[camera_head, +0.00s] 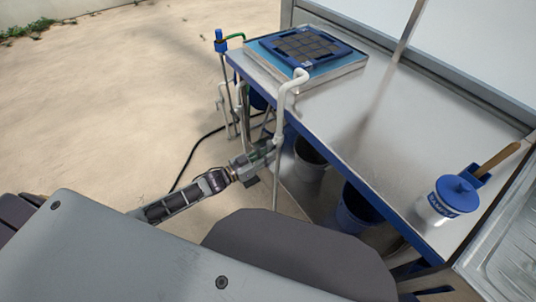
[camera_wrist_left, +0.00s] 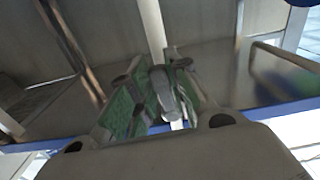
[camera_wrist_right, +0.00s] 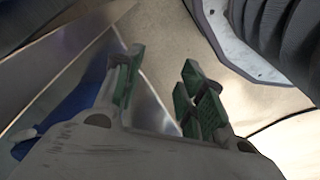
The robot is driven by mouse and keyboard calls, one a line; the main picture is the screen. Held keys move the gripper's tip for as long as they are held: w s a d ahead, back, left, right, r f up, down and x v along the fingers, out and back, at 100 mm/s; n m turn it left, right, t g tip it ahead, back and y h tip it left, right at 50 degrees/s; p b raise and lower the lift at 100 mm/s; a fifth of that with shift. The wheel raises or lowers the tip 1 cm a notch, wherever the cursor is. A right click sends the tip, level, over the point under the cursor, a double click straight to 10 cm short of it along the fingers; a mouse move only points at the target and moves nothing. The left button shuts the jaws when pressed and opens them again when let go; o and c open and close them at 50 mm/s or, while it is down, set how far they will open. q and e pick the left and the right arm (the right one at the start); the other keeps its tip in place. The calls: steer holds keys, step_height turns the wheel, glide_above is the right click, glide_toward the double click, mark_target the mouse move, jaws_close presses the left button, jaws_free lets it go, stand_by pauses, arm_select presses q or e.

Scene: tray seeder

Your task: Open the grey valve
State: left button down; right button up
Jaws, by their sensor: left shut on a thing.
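The grey valve (camera_wrist_left: 162,92) shows in the left wrist view as a grey handle on a pale upright pipe (camera_wrist_left: 152,25). My left gripper (camera_wrist_left: 156,80) has its green-padded fingers on both sides of the handle and is shut on it. In the head view my left gripper (camera_head: 266,150) is beside the pale pipe (camera_head: 281,110), just off the table's front edge, and hides most of the valve. My right gripper (camera_wrist_right: 160,82) shows only in the right wrist view; its fingers are apart with nothing between them.
The metal table (camera_head: 400,150) has a blue edge. A white tub with a blue lid (camera_head: 457,194) stands at the near right. Buckets (camera_head: 310,155) stand beneath. A black hose (camera_head: 190,155) crosses the floor.

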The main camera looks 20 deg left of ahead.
arm_select(q)
steer(key=shift+w+a+m, duration=0.15)
steer(key=shift+a+m, duration=0.05)
steer(key=shift+m, duration=0.3)
steer(key=shift+r, duration=0.1)
steer(key=c, duration=1.3)
jaws_free()
steer(key=shift+c, duration=0.2)
steer(key=v, duration=1.2)
